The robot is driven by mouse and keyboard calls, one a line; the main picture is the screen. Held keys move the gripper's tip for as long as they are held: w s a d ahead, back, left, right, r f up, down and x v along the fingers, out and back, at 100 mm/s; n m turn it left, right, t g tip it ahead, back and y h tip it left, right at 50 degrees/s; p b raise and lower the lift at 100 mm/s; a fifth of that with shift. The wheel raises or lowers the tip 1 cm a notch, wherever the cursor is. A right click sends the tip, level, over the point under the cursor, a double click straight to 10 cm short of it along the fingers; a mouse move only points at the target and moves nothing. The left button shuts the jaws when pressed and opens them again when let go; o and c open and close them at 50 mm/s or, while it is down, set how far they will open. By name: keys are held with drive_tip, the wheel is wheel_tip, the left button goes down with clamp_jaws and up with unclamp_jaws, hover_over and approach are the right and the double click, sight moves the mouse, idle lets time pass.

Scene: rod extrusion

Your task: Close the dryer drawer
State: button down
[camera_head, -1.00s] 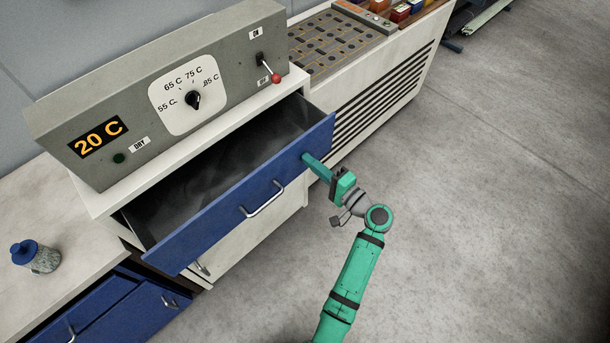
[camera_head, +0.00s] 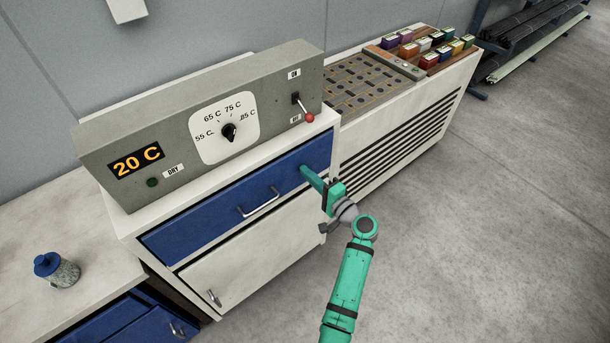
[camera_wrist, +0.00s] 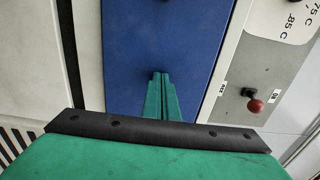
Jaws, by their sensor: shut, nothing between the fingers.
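The dryer drawer (camera_head: 237,207) has a blue front with a silver bar handle (camera_head: 260,203). In the head view its front sits flush, or nearly so, with the white dryer cabinet (camera_head: 262,247), and its inside is hidden. My green gripper (camera_head: 304,170) is shut and empty, with its fingertips at the right part of the drawer front, right of the handle. The wrist view shows the closed fingers (camera_wrist: 160,78) against or very close to the blue drawer front (camera_wrist: 165,40); I cannot tell if they press on it.
Above the drawer is a grey control panel (camera_head: 205,125) reading 20 C, with a dial and a red-tipped lever (camera_head: 309,117). A blue-lidded jar (camera_head: 58,270) stands on the left counter. A vented cabinet (camera_head: 405,130) stands at the right. The floor on the right is clear.

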drive_tip(key=shift+w+a+r, duration=0.2)
drive_tip(key=shift+w+a, duration=0.05)
drive_tip(key=shift+a, duration=0.15)
drive_tip(key=v, duration=1.5)
drive_tip(key=s+a+f+m+h, duration=0.1)
drive_tip(key=s+a+f+h, duration=0.1)
drive_tip(key=s+f+h, duration=0.3)
drive_tip(key=s+a+f, duration=0.1)
drive_tip(key=s+f, duration=0.1)
drive_tip(key=f, duration=0.6)
drive_tip(key=s+f+n+g+h, duration=0.15)
drive_tip(key=s+f+h, duration=0.4)
drive_tip(key=s, duration=0.75)
drive_tip(key=s+a+r+n+h, duration=0.2)
drive_tip(key=s+r+n, duration=0.25)
drive_tip(key=s, duration=0.75)
drive_tip(key=s+a+r+n+t, duration=0.1)
drive_tip(key=s+r+n, duration=0.1)
drive_tip(key=s+r, duration=0.2)
drive_tip(key=s+a+r+n+t, duration=0.2)
drive_tip(key=s+r+n, duration=0.1)
drive_tip(key=r, duration=0.7)
drive_tip(key=shift+s+y, duration=0.45)
drive_tip(key=shift+s, duration=0.35)
